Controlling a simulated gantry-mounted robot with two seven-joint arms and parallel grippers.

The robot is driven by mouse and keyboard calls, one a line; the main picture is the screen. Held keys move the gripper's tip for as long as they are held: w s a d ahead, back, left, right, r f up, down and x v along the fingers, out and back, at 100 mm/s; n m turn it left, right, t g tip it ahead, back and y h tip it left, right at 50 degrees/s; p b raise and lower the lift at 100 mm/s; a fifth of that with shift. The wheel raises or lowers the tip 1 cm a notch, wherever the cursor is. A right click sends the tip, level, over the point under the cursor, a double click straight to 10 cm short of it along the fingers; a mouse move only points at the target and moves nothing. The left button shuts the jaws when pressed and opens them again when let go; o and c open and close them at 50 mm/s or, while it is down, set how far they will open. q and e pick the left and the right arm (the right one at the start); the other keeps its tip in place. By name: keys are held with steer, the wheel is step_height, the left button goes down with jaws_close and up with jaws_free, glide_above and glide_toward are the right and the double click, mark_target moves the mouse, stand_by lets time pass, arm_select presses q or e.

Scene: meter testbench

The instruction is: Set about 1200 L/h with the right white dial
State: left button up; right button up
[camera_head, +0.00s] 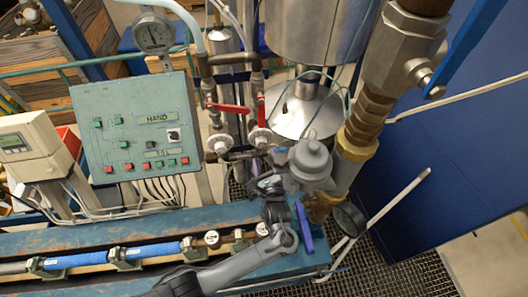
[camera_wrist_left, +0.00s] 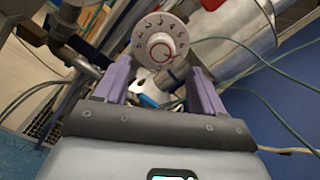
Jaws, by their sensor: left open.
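Two white dials sit side by side below red levers in the head view: the left white dial (camera_head: 220,144) and the right white dial (camera_head: 260,138). My left gripper (camera_head: 270,160) is just below the right dial in that view. In the left wrist view, a white dial face (camera_wrist_left: 160,40) with dark numbers and a red ring lies ahead, between and slightly beyond the open fingers of my left gripper (camera_wrist_left: 157,70). The fingers look apart from the dial. The exact setting is too small to read. My right gripper is not in view.
A green control panel (camera_head: 138,135) stands left of the dials. Red levers (camera_head: 232,108) sit just above them. A grey rounded fitting (camera_head: 310,160) and a brass-coloured pipe (camera_head: 357,140) are close on the right. A blue bench (camera_head: 120,225) with a blue tube (camera_head: 100,258) lies below.

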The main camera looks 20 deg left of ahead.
arm_select(q)
steer(key=shift+v, duration=2.7)
steer(key=s+a+f+n+g+h, duration=0.2)
steer(key=s+a+f, duration=0.2)
steer(key=s+f, duration=0.35)
steer(key=s+a+f+n+g+h, duration=0.1)
steer(key=s+a+f+g+h, duration=0.2)
steer(key=s+f, duration=0.5)
steer(key=s+d+r+n+g+h, duration=0.2)
steer(key=s+r+n+g+h, duration=0.3)
steer(key=s+r+n, duration=0.7)
steer(key=s+n+g, duration=0.1)
steer(key=n, duration=0.4)
steer(key=shift+s+d+r+h, duration=0.25)
steer(key=shift+d+r+h, duration=0.05)
steer(key=shift+d, duration=0.1)
